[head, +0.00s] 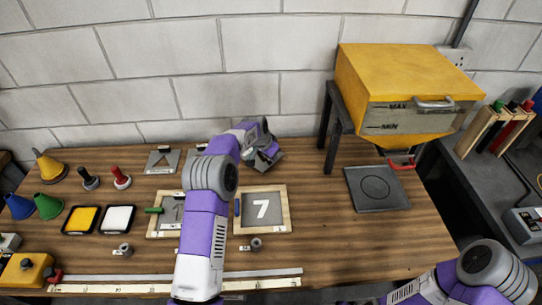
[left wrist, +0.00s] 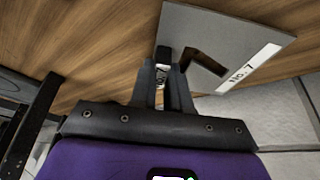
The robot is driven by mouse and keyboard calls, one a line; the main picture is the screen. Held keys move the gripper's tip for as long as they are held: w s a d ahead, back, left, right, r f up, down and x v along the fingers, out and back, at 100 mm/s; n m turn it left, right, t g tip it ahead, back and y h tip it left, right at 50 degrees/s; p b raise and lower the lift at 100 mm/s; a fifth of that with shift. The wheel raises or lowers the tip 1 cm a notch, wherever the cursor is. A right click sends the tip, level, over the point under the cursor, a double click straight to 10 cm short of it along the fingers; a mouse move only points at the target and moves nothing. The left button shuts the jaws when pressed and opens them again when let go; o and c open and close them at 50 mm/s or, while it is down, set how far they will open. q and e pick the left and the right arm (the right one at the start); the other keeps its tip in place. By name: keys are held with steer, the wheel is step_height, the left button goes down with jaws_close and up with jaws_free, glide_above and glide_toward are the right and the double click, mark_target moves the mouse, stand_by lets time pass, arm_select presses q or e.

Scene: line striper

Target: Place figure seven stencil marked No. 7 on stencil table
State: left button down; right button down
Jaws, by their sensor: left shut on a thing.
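My left gripper (head: 262,155) is shut on the figure seven stencil (left wrist: 225,45), above the back of the wooden table. In the left wrist view the stencil is a grey plate with a 7-shaped cutout and a white "No. 7" label. The fingers (left wrist: 163,82) grip its small black-topped handle. In the head view the stencil (head: 268,161) is mostly hidden by the gripper and looks tilted. A wood-framed grey board with a white 7 (head: 277,223) lies in front of the gripper. Which surface is the stencil table, I cannot tell. My right gripper is out of view.
A second framed board (head: 162,228) is partly behind my left arm. Another stencil plate (head: 161,162) lies at the back left. A yellow hopper (head: 400,80) stands on dark legs above a dark plate (head: 377,189). Cones, stamps and pads (head: 82,219) fill the left side.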

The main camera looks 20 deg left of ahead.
arm_select(q)
steer(key=shift+f+b, duration=0.4)
steer(key=shift+f, duration=0.2)
steer(key=c, duration=1)
jaws_free()
steer(key=v, duration=0.7)
steer(key=shift+s+a+r, duration=0.1)
steer(key=shift+r, duration=0.2)
